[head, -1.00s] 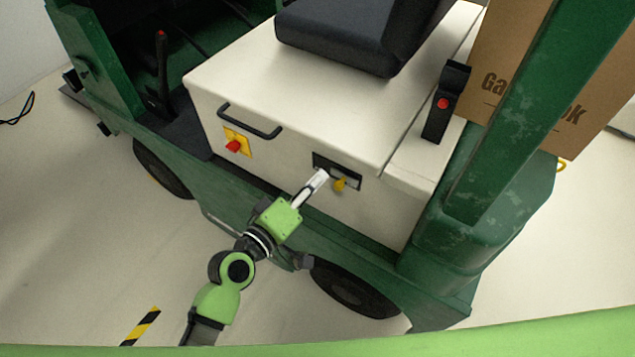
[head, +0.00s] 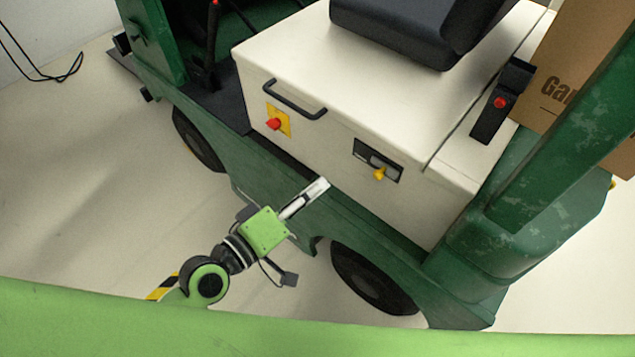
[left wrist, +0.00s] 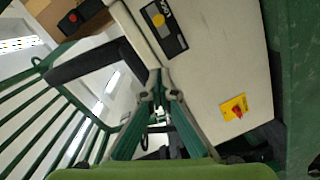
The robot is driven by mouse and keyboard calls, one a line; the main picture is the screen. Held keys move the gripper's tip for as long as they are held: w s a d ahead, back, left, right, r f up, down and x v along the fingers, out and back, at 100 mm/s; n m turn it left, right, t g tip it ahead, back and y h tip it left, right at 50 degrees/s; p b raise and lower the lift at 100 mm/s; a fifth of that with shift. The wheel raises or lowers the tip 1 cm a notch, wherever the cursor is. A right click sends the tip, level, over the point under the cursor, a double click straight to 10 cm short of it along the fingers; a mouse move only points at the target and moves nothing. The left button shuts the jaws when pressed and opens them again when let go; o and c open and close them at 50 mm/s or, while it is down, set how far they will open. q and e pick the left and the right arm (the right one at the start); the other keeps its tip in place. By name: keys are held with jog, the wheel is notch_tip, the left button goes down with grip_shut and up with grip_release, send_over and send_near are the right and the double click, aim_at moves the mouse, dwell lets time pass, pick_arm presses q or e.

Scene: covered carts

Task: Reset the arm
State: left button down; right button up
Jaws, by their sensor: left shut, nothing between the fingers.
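My left gripper (head: 318,188) is shut and empty in the head view. It is in front of the green lower side of the cart, below and left of the dark panel (head: 378,160) with a yellow key or knob (head: 380,174). A gap seems to separate it from the cart, though the depth is hard to judge. The left wrist view shows its closed fingers (left wrist: 160,98) in the middle, with the dark panel (left wrist: 165,28) above. My right gripper is in neither view.
The cart's white housing (head: 330,125) carries a red switch on a yellow plate (head: 276,121), a black handle (head: 293,101) and a dark seat (head: 415,30). A wheel (head: 370,278) stands below. A cardboard box (head: 580,75) is at the right. Pale floor is free at left.

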pick_arm(q)
jog(key=shift+a, duration=0.1)
jog(key=s+a+f+m+g+y, duration=0.15)
jog(key=a+f, duration=0.25)
jog(key=f, duration=0.8)
jog(key=s+a+f+g+y, duration=0.2)
jog(key=a+f+y, duration=0.15)
jog(key=f, duration=0.95)
jog(key=s+a+f+m+g+y, duration=0.15)
jog(key=a+f, duration=0.25)
jog(key=f, duration=0.8)
jog(key=s+a+f+m+g+y, duration=0.1)
jog(key=s+a+f+g, duration=0.1)
jog(key=s+f, duration=0.4)
jog(key=s+a+f+m+g+y, duration=0.1)
jog(key=s+a+f+m+g, duration=0.1)
jog(key=s+f, duration=0.5)
jog(key=s+a+f+m+g+y, duration=0.1)
jog(key=s+f, duration=0.5)
jog(key=s, duration=1)
jog(key=a+g+y, duration=0.1)
jog(key=a+g, duration=0.1)
jog(key=a, duration=0.1)
jog(key=shift+s+f+m, duration=0.3)
jog(key=shift+s+f, duration=0.05)
